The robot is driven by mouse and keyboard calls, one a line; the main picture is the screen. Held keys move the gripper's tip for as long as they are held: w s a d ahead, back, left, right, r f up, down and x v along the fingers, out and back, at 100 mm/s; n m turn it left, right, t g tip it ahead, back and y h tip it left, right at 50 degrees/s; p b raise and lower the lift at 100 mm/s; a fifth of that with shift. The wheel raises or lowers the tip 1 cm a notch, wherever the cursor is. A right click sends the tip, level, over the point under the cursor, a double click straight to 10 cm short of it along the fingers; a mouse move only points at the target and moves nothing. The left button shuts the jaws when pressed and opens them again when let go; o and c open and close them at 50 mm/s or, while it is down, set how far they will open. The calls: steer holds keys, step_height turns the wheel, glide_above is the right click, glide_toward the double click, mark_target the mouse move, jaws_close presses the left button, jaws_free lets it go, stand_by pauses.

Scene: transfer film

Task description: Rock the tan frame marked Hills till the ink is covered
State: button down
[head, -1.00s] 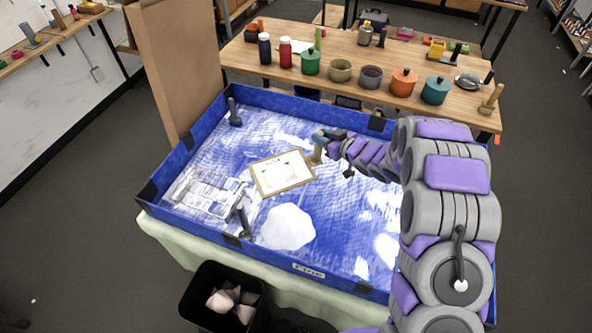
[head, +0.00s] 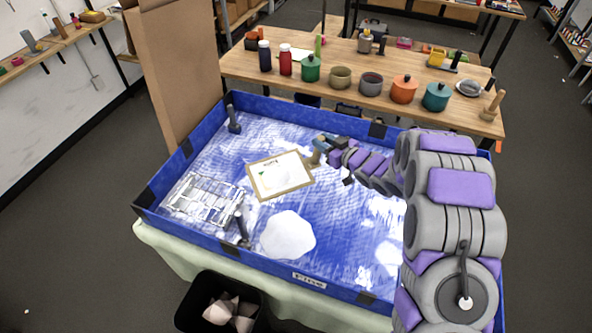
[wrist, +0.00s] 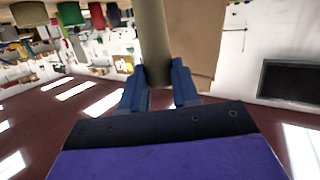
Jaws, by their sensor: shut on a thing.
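The tan frame (head: 306,184) lies in the blue-walled tray (head: 190,238), left of my gripper. Its face is mostly white, with dark marks along the top and a greenish patch at its left; the lettering is too small to read. A tan handle (head: 315,160) stands at the frame's right end. My gripper (head: 321,147) is shut on this handle. The wrist view shows the two blue fingers of my gripper (wrist: 160,88) on either side of the tan handle (wrist: 153,40). The frame's face is out of the wrist view.
A white mound (head: 287,236) sits in front of the frame. A clear rack (head: 205,200) and a dark-handled tool (head: 241,225) lie at left. A bench (head: 330,92) with jars and pots stands behind. A black bin (head: 190,318) is below the tray.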

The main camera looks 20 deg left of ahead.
steer(key=shift+r+g+h+p, duration=0.2)
steer(key=shift+g+h+p, duration=0.65)
steer(key=shift+p, duration=2.9)
steer(key=g+h+p, duration=0.1)
steer(key=p, duration=0.7)
steer(key=shift+m+g+h, duration=0.25)
steer(key=shift+m, duration=0.15)
steer(key=shift+f+p, duration=0.15)
steer(key=shift+p, duration=0.4)
steer(key=shift+f+b, duration=0.25)
steer(key=shift+b, duration=1.3)
steer(key=t+y+b, duration=0.3)
steer(key=b, duration=0.6)
steer(key=shift+n+b, duration=0.3)
steer(key=shift+n, duration=0.1)
steer(key=shift+r+y, duration=0.25)
steer(key=shift+y, duration=0.05)
